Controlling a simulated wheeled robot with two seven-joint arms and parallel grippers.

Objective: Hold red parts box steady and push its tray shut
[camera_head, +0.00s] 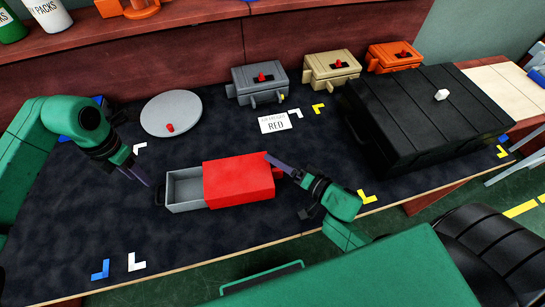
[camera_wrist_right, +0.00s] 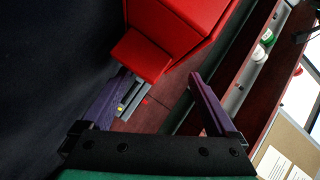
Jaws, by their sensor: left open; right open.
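The red parts box (camera_head: 238,180) lies on the dark table mat, with its grey tray (camera_head: 186,188) pulled out to the left. The tray looks empty and has a dark handle at its left end. My left gripper (camera_head: 141,177) is open, just left of the tray's handle and apart from it. My right gripper (camera_head: 279,168) is open at the box's right end, near a small red tab there. In the right wrist view, the red box (camera_wrist_right: 180,30) and its tab (camera_wrist_right: 140,57) are ahead of the open right gripper (camera_wrist_right: 160,85); contact cannot be told.
A round grey plate (camera_head: 171,112) with a small red piece lies behind the tray. A card reading RED (camera_head: 275,124) lies behind the box. Grey (camera_head: 258,82), tan (camera_head: 331,69) and orange (camera_head: 394,57) boxes line the back. A large black case (camera_head: 430,115) stands at right. The front left mat is clear apart from corner marks.

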